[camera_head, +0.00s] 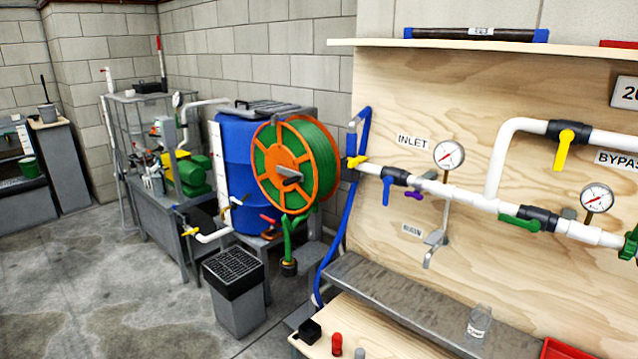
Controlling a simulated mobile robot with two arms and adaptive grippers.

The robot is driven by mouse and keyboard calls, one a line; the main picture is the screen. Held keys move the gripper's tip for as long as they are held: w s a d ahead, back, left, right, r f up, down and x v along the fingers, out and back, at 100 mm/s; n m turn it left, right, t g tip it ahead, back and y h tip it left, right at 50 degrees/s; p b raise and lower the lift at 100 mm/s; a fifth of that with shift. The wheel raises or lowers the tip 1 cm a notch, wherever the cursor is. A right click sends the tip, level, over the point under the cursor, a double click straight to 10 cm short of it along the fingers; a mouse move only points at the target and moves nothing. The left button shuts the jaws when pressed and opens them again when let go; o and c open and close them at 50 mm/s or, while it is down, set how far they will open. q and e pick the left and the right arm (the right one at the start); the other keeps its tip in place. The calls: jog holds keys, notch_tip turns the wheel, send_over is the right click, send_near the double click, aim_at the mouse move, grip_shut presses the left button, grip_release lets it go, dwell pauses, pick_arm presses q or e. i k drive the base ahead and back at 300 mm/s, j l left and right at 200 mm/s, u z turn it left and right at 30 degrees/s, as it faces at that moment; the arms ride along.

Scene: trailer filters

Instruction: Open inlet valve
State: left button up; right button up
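The INLET label (413,143) is on the plywood panel (390,100) at the right of the head view. Below it a white pipe (455,190) runs along the panel. A dark valve body (397,177) sits in this pipe just below the label. Its blue lever handle (386,191) hangs down, across the pipe's line. A small yellow handle (357,161) is at the pipe's left end, by a blue hose (350,215). A purple handle (413,194) is just right of the blue lever. Neither of my grippers is in view.
A gauge (449,154) stands above the pipe. A yellow bypass lever (564,150) and a green lever (520,223) are farther right. A grey ledge (400,290) and wooden bench (385,335) run below, with a jar (478,322). A hose reel (297,163) stands left. Floor at left is clear.

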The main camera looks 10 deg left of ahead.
aim_at(388, 181)
jog(key=z, duration=0.3)
jog(key=i+j+z, duration=0.15)
jog(key=z, duration=0.15)
jog(key=i+j+z, duration=0.15)
jog(key=j+z, duration=0.2)
jog(key=i+j+z, duration=0.1)
jog(key=j+z, duration=0.2)
